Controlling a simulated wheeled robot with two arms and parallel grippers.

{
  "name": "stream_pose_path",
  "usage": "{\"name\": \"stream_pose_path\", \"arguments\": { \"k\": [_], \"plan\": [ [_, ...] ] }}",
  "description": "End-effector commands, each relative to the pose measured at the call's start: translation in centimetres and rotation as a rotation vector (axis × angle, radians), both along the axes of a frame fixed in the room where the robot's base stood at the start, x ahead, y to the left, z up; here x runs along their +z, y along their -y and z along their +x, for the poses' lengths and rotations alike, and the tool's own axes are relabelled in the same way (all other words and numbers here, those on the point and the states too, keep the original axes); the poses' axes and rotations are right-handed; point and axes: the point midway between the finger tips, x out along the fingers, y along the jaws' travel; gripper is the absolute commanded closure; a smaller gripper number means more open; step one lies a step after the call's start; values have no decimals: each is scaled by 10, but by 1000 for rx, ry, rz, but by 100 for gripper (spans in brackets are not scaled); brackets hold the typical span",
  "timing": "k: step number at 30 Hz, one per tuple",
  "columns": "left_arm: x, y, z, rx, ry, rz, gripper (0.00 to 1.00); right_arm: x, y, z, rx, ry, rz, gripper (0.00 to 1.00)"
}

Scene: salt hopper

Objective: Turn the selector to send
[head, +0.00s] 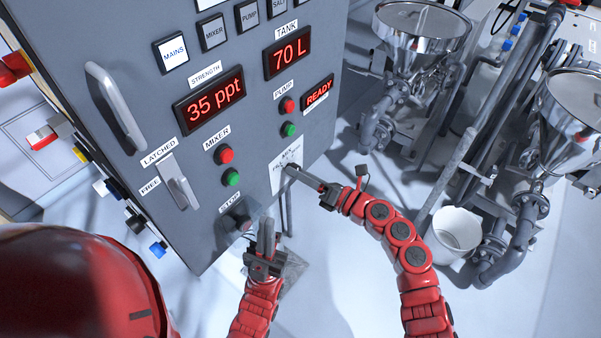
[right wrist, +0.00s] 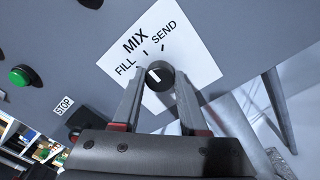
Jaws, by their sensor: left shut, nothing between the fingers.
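The selector (right wrist: 161,84) is a round dark knob with a white mark, on a white plate (right wrist: 195,75) lettered FILL, MIX and SEND. The mark points up-left in the right wrist view, to the FILL and MIX side, away from SEND; the exact position is hard to tell. My right gripper (head: 294,172) is at the selector in the head view. In the right wrist view its two fingers (right wrist: 160,82) lie on either side of the knob and appear to touch it. My left gripper (head: 266,232) is shut and empty, in front of the panel near the STOP button.
Steel hoppers (head: 420,35), pipes and a white bucket (head: 453,230) stand at the right.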

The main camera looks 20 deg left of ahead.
Motion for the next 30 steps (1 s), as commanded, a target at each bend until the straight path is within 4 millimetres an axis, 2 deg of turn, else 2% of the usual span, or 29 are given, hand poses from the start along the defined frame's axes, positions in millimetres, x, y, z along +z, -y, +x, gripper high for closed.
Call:
{"name": "stream_pose_path", "arguments": {
  "k": [1, 4, 17, 30],
  "plan": [
    [0, 0, 0, 0, 0, 0, 100, 0, 0, 0, 0, 0, 0, 83],
    [0, 0, 0, 0, 0, 0, 100, 0, 0, 0, 0, 0, 0, 100],
    [5, 0, 0, 0, 0, 0, 100, 1, 0, 0, -1, -63, 22, 100],
    [26, 0, 0, 0, 0, 0, 100, 3, 0, 0, -1, -382, 138, 100]
  ]
}}
